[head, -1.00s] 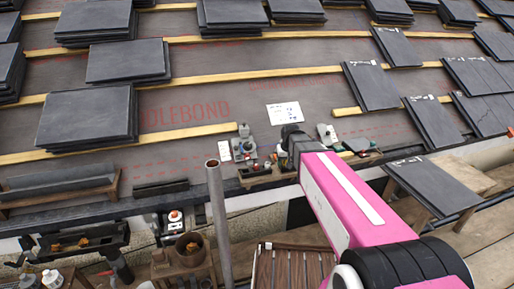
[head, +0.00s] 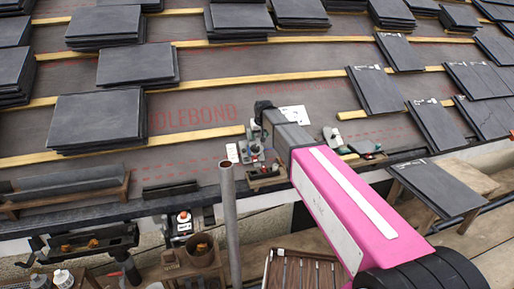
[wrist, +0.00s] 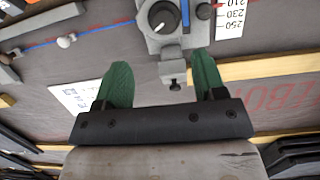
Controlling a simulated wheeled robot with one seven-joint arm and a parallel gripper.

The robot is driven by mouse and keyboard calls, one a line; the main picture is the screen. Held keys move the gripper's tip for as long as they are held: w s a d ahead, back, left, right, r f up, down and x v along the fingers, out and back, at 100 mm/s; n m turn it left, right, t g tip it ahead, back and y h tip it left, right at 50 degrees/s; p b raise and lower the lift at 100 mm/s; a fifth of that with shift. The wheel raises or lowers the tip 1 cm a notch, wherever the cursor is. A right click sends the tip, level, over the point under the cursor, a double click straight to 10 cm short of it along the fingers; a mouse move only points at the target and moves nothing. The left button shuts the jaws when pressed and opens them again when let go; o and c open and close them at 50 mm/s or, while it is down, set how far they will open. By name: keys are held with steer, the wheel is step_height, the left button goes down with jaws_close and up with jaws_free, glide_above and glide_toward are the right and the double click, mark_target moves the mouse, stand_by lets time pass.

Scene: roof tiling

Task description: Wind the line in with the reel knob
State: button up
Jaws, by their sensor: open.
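A grey reel device (wrist: 152,40) lies at the top of the wrist view, with a round dark knob (wrist: 162,17) bearing a white pointer. The device's small lower block lies between the fingertips in the picture; I cannot tell the height gap. The knob is beyond the fingertips, apart from them. In the head view the device (head: 250,150) is partly hidden by my arm, and the fingers are not clearly visible.
A white scale card (wrist: 229,18) lies beside the device, and a white sheet (wrist: 82,97) is left of the fingers. Slate stacks (head: 98,120) and wooden battens (head: 190,139) cover the roof. A grey pole (head: 230,215) stands in front. A small tool tray (head: 265,181) is near the device.

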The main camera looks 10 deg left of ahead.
mark_target(256, 146)
steer(key=x, duration=1)
steer(key=shift+w+a+f, duration=0.2)
steer(key=shift+w+a, duration=0.05)
steer(key=shift+a, duration=0.15)
steer(key=c, duration=0.9)
